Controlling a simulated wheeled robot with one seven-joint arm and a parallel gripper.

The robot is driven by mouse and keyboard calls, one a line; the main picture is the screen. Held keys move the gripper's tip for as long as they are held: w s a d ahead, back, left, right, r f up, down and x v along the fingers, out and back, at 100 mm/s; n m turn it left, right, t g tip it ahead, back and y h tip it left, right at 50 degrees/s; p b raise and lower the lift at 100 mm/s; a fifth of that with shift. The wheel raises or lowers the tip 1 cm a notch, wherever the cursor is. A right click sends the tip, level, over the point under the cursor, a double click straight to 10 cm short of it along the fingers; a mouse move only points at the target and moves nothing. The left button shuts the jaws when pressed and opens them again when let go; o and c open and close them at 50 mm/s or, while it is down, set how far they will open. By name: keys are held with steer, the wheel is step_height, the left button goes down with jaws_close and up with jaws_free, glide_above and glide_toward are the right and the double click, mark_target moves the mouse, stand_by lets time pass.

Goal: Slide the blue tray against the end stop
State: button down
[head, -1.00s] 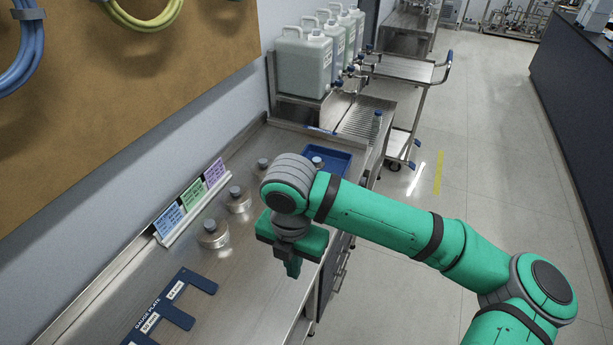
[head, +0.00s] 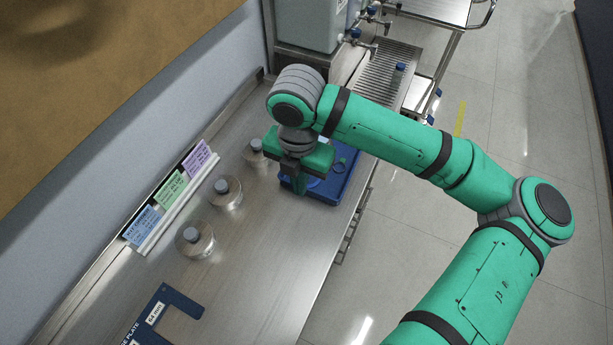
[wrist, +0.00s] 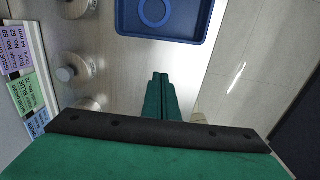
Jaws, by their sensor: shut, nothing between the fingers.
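The blue tray (head: 343,184) lies on the steel bench near its front edge, partly hidden behind my gripper in the head view. In the wrist view the tray (wrist: 162,38) is at the top, cut off by the frame, with a blue ring (wrist: 155,12) inside it. My gripper (head: 298,188) points down at the tray's near side in the head view. In the wrist view its fingertips (wrist: 160,76) are shut and empty, with a gap of bare bench showing between them and the tray's near wall. I cannot make out the end stop; my arm covers the bench beyond the tray.
Several metal weights with blue-grey knobs, one of them here (head: 226,192), stand left of the tray. A label rack (head: 172,205) runs along the wall. A dark blue gauge plate (head: 165,318) lies at the near end. The bench between plate and tray is clear.

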step_height(320, 180, down, 10)
steer(key=shift+s+r, duration=0.1)
steer(key=shift+r, duration=0.15)
steer(key=shift+w+d+f, duration=0.1)
steer(key=shift+w+d, duration=0.15)
steer(key=shift+w, duration=0.3)
steer(key=shift+w+d+f, duration=0.1)
steer(key=shift+w+d, duration=0.15)
steer(key=shift+w, duration=0.3)
steer(key=shift+w+d, duration=0.3)
steer(key=shift+w, duration=0.5)
